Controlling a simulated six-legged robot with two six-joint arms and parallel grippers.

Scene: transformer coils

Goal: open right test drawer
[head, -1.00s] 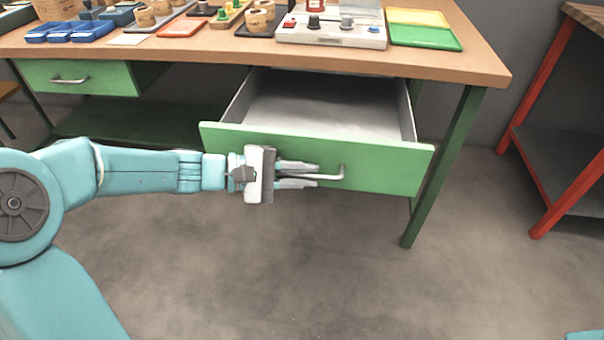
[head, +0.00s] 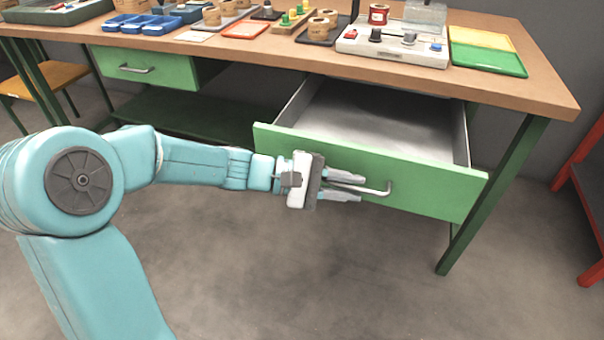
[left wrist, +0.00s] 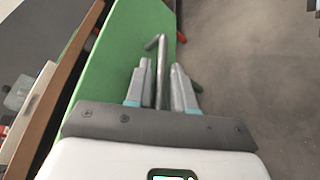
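The right test drawer (head: 437,188) is a green-fronted drawer under the bench, pulled well out with its empty grey inside (head: 385,115) showing. Its bent metal handle (head: 388,189) is on the front and also shows in the left wrist view (left wrist: 161,65). My left gripper (head: 355,188) is in front of the drawer. Its fingers (left wrist: 160,88) stand on both sides of the handle bar, with narrow gaps between them and the bar in the left wrist view. It is open. My right gripper is not in view.
The wooden bench top (head: 500,92) carries a control box (head: 392,48), a yellow and green tray (head: 487,57), coils and blue bins (head: 140,24). A left drawer (head: 150,68) is shut. A green bench leg (head: 492,195) stands at right. The floor in front is clear.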

